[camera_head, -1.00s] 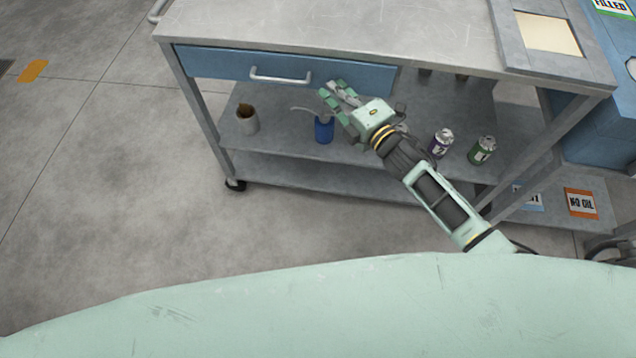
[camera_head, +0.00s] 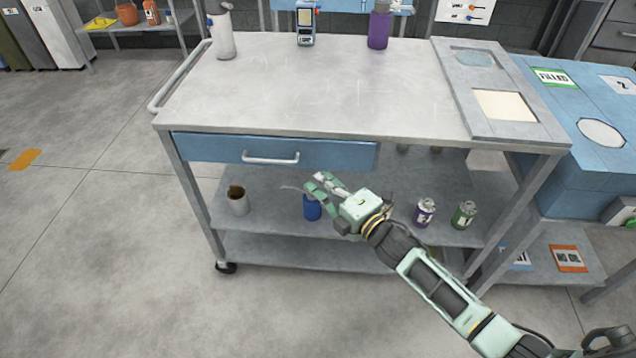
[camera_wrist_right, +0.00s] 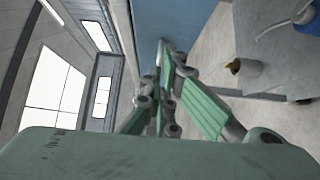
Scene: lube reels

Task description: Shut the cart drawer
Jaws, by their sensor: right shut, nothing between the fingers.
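The steel cart (camera_head: 300,85) stands in front of me, with a blue drawer (camera_head: 215,149) under its top. The drawer front sits close beneath the top's front edge and looks flush or nearly so; I cannot tell whether a small gap is left. Its pale bar handle (camera_head: 270,158) is in plain view. My right gripper (camera_head: 318,181) is shut and empty, just below and to the right of the handle, in front of the drawer. In the right wrist view, the gripper's fingers (camera_wrist_right: 166,62) point towards a blue panel (camera_wrist_right: 160,22), likely the drawer front. My left gripper is out of view.
The shelf below holds a brown-topped cup (camera_head: 238,203), a blue oil can (camera_head: 312,209), a purple can (camera_head: 424,213) and a green can (camera_head: 463,216). A blue bin unit (camera_head: 590,150) stands at the right.

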